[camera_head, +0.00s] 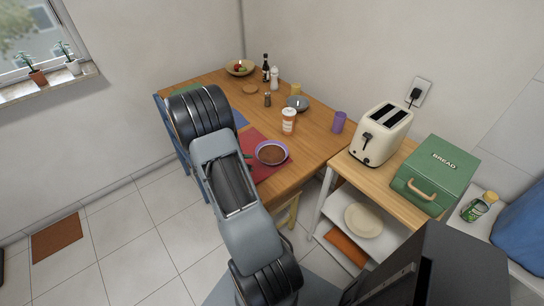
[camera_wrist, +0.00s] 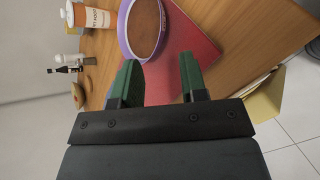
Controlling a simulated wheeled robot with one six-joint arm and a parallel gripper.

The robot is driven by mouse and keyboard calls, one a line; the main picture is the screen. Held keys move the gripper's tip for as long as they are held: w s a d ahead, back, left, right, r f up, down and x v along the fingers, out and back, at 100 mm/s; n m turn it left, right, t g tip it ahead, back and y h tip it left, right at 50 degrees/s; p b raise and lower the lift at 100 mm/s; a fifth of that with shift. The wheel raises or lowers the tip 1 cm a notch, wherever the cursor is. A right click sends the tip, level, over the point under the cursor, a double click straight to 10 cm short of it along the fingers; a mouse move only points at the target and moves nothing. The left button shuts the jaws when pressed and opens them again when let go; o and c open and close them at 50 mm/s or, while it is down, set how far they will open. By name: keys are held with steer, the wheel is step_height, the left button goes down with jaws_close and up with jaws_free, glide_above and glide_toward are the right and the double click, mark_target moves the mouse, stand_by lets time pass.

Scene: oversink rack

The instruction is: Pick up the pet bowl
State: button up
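The pet bowl (camera_head: 271,153) is a round purple bowl with brown contents. It stands upright on a red mat (camera_head: 262,172) near the front edge of the wooden table. In the wrist view the bowl (camera_wrist: 143,30) lies just beyond my fingertips, partly cut off by the top edge. My gripper (camera_wrist: 160,75) is open, with its two green fingers apart and only the red mat showing between them. In the head view my arm hides most of the gripper, just left of the bowl.
A toaster (camera_head: 381,135) and a green bread box (camera_head: 435,174) are on the rack to the right. A blue chair is at the table's left.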

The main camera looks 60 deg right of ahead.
mark_target(270, 164)
steer(key=p+x, duration=0.2)
steer(key=x, duration=0.9)
steer(key=shift+d+f, duration=0.15)
steer(key=shift+d, duration=0.05)
jaws_close()
